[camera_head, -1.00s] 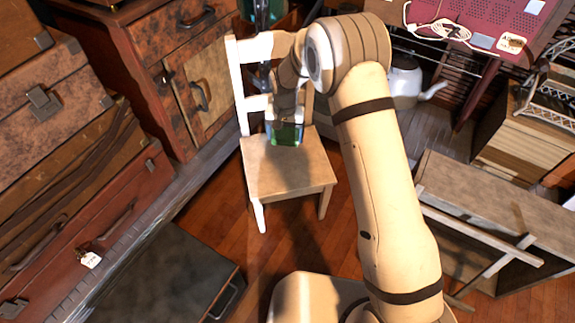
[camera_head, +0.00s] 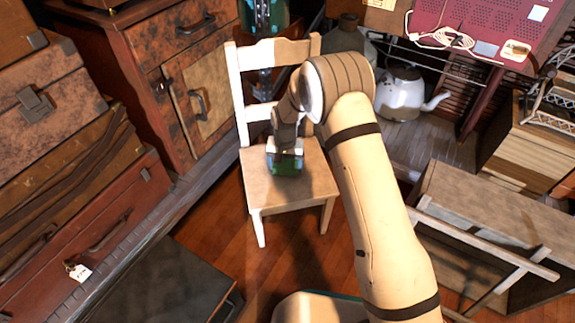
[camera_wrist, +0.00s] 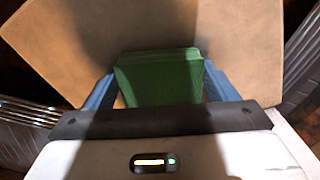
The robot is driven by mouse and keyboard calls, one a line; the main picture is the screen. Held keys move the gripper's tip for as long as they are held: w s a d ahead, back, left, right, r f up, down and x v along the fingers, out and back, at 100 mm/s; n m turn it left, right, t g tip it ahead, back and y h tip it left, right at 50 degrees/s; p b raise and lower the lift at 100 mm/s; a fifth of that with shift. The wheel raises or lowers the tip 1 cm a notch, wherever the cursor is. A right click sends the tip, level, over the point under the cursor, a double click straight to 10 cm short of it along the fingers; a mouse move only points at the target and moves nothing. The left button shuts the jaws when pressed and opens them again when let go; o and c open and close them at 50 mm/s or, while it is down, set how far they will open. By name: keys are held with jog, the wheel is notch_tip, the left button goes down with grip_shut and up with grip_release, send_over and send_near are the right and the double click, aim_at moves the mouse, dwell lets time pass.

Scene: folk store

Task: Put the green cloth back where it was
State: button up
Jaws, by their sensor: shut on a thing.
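The green cloth (camera_wrist: 158,78) looks like a small folded stack, and in the wrist view it sits between the two blue fingers of my gripper (camera_wrist: 160,84). My gripper is shut on it. In the head view the cloth (camera_head: 285,166) shows at the end of my gripper (camera_head: 286,160), over the seat of a pale wooden chair (camera_head: 300,190). The cloth is over or on the seat; I cannot tell whether it touches. The chair seat (camera_wrist: 240,60) also lies behind the cloth in the wrist view.
A wooden cabinet (camera_head: 170,75) stands left of the chair, and stacked suitcases (camera_head: 70,170) fill the left side. A white kettle (camera_head: 403,92) stands behind right. An overturned wooden piece of furniture (camera_head: 490,220) lies at the right. The chair seat around the cloth is bare.

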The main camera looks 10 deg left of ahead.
jog(key=shift+f, duration=0.15)
jog(key=o, duration=0.9)
jog(key=shift+c, duration=0.2)
